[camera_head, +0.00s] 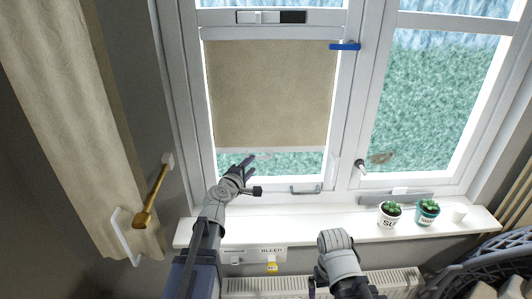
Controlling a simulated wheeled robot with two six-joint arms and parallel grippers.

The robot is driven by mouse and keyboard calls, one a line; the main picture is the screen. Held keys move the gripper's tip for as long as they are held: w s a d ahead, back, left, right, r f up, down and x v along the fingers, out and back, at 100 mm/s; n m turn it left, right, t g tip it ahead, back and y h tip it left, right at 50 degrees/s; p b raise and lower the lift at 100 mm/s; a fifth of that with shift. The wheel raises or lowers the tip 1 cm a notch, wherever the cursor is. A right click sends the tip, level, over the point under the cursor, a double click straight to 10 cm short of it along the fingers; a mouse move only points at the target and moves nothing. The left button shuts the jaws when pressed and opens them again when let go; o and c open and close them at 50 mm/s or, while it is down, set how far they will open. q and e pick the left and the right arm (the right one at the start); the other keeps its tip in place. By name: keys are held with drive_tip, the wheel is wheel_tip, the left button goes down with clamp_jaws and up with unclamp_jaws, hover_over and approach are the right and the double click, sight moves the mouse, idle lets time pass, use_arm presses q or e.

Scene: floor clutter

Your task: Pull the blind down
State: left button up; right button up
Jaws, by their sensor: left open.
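The beige blind (270,95) hangs over the left window pane and covers most of it. Its pale bottom bar (290,150) lies above a strip of bare glass. A small faint shape (262,156) shows just under the bar, possibly a pull tab. My left gripper (254,175) is open and empty, in front of the lower pane, with its upper finger near the bar. I cannot tell whether it touches. My right arm (338,255) is low, in front of the sill; its jaws cannot be made out.
The white sill (320,227) holds two potted plants (390,213) (428,211) and a small white cup (458,213) at right. A curtain (70,120) and brass holdback (152,193) are at left. A metal handle (305,190) and window latch (361,167) protrude; a radiator (400,280) is below.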

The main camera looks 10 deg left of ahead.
sight(259, 158)
use_arm(q)
drive_tip(key=shift+b+x, duration=0.75)
drive_tip(key=shift+x, duration=3.2)
drive_tip(key=shift+f, duration=0.1)
clamp_jaws()
